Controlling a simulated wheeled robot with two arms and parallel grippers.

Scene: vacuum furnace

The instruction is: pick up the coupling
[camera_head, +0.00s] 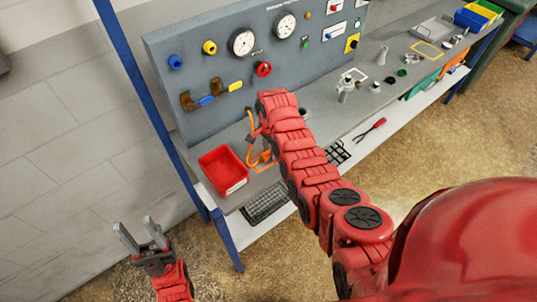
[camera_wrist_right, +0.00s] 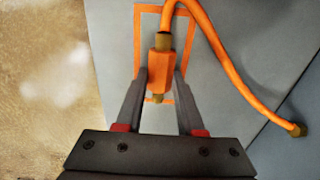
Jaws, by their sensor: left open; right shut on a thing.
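The coupling (camera_wrist_right: 161,68) is an orange block with brass ends on an orange hose (camera_wrist_right: 219,42). In the right wrist view it sits between the two fingers of my right gripper (camera_wrist_right: 159,88), which is shut on it. Below it is an orange rectangle outline (camera_wrist_right: 139,20) on the grey bench top; I cannot tell whether the coupling touches the surface. In the head view the orange hose (camera_head: 249,121) shows beside my right arm, which hides most of the right gripper and coupling. My left gripper (camera_head: 136,225) is open and empty, low at the left, away from the bench.
A red bin (camera_head: 223,171) stands at the bench's near left corner. A grey panel with gauges (camera_head: 243,42) and knobs rises behind. A metal fitting (camera_head: 346,86) and other small parts lie further right.

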